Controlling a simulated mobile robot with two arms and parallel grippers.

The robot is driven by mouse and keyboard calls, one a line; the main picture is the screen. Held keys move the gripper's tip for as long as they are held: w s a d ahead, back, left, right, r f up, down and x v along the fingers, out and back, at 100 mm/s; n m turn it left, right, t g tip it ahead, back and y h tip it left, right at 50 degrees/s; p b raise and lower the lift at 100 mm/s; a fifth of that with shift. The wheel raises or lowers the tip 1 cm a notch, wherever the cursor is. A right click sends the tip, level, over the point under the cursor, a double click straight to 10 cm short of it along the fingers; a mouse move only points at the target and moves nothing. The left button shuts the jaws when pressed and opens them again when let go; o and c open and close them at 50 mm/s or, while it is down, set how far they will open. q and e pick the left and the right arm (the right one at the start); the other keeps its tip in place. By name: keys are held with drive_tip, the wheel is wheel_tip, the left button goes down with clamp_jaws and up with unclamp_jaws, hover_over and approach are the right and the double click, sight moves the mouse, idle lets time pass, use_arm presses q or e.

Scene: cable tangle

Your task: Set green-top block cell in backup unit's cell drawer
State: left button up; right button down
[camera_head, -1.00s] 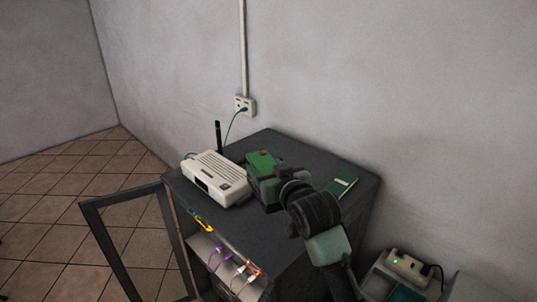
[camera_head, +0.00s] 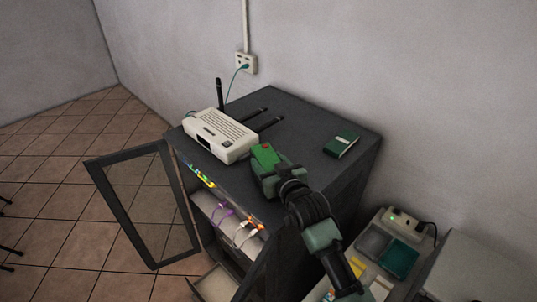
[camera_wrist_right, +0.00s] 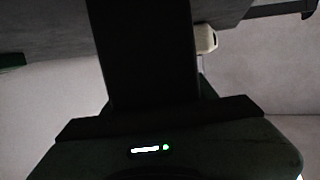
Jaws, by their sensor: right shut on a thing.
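The green-top block cell (camera_head: 264,156), with a small red mark on its bright green top, is in my right gripper (camera_head: 276,174), above the cabinet top near its front edge. In the right wrist view it is probably the dark slab (camera_wrist_right: 145,50) standing out from the gripper; its green top does not show there. My right gripper is shut on it. A pale open drawer (camera_head: 214,286) juts out low at the cabinet front, cut by the frame edge; I cannot tell whether it is the cell drawer. My left gripper is out of view.
A white router (camera_head: 220,136) with dark antennas stands on the cabinet top (camera_head: 300,120). A dark green booklet-like item (camera_head: 341,144) lies at the right. The glass door (camera_head: 150,205) hangs open left. Cables (camera_head: 240,228) plug in at the front. A cluttered surface (camera_head: 372,243) is at lower right.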

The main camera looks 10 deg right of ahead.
drive_tip(key=shift+r, duration=0.3)
drive_tip(key=shift+c, duration=2.4)
unclamp_jaws()
drive_tip(key=shift+f, duration=0.35)
drive_tip(key=shift+s+r, duration=0.1)
drive_tip(key=shift+s, duration=0.05)
